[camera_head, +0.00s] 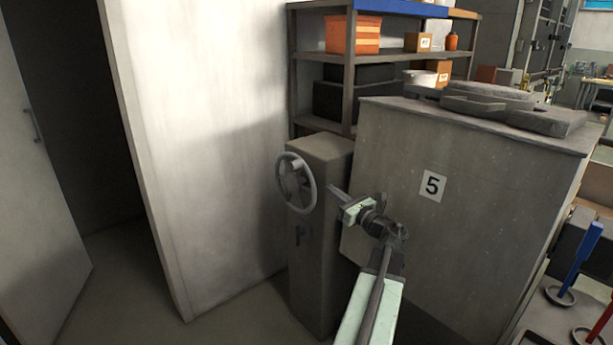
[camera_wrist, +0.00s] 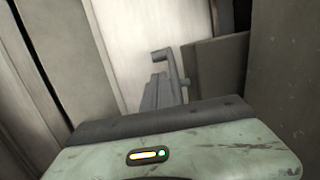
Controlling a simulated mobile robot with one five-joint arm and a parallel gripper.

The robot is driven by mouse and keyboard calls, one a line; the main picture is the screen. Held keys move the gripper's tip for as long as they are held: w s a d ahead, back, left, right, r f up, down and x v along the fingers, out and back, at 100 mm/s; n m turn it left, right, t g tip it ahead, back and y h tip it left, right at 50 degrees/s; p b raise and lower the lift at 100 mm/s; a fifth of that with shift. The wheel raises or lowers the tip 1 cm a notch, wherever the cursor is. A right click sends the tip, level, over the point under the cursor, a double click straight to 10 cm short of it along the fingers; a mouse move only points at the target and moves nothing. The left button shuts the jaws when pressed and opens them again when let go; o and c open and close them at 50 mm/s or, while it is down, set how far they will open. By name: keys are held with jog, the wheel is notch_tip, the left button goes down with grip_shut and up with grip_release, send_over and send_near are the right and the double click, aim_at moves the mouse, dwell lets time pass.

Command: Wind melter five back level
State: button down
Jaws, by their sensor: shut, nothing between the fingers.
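Melter five is the large grey box (camera_head: 455,225) with a "5" plate (camera_head: 432,186) on its face. Its top edge slopes down to the right in the head view; I cannot tell how much is real tilt. To its left stands a narrow grey pedestal (camera_head: 318,270) with a spoked grey handwheel (camera_head: 310,187) on its upper part. My gripper (camera_head: 332,191) is shut and empty, just right of the wheel in the picture. I cannot tell the gap in depth.
A pale wall panel (camera_head: 205,150) stands left of the pedestal, beside a dark opening and a door (camera_head: 35,200). Behind is a shelf rack (camera_head: 349,80) with an orange bin (camera_head: 352,34). A blue post (camera_head: 577,262) stands at the right. Some floor (camera_head: 125,270) is clear at left.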

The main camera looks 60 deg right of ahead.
aim_at(299, 166)
jog(key=p+x, duration=0.2)
jog(key=x, duration=1.2)
